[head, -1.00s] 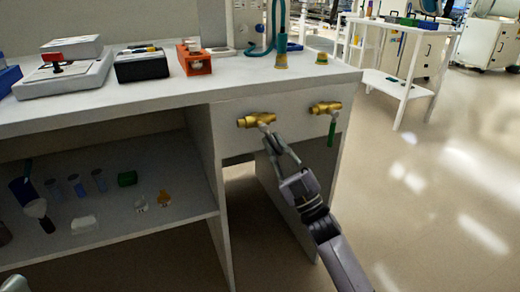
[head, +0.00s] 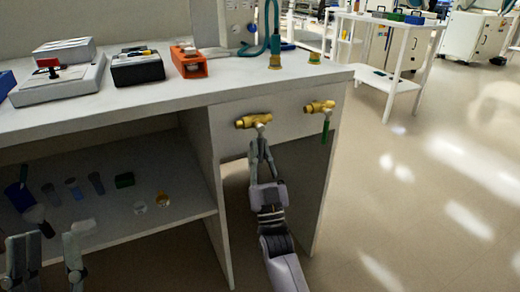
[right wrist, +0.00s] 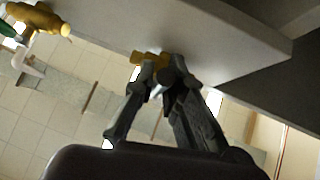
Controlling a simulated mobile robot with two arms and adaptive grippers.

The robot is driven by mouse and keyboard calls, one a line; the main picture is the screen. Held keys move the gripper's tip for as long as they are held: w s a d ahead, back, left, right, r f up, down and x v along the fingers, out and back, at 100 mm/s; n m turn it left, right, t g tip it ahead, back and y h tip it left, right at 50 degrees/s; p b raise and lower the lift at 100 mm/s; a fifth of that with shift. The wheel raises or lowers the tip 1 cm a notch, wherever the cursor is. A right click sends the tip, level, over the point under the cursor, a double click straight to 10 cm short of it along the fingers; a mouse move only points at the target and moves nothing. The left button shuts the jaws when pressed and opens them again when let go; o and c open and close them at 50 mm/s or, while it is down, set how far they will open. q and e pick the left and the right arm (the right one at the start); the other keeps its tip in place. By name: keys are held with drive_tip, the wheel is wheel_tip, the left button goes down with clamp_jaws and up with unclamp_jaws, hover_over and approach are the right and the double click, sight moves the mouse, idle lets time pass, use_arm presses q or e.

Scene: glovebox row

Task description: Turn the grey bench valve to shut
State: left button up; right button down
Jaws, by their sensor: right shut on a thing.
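The grey bench valve has a brass body (head: 253,121) on the front panel under the bench top, with a short pale grey handle below it. The brass also shows in the right wrist view (right wrist: 150,58). My right gripper (head: 258,145) is shut on the grey handle from below, the fingers pointing up and hiding most of it. The handle appears to point roughly down, across the horizontal body. My left gripper (head: 46,240) is at the lower left, fingers apart and empty, in front of the lower shelf and far from the valve.
A second brass valve (head: 319,106) with a green handle (head: 325,131) hanging down is close on the right. A lower shelf (head: 160,235) holds several small items. Open floor (head: 420,220) lies to the right.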

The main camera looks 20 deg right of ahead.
idle(0.3)
drive_tip(key=c, duration=1.6)
unclamp_jaws()
drive_tip(key=shift+c, duration=0.2)
drive_tip(key=v, duration=1.2)
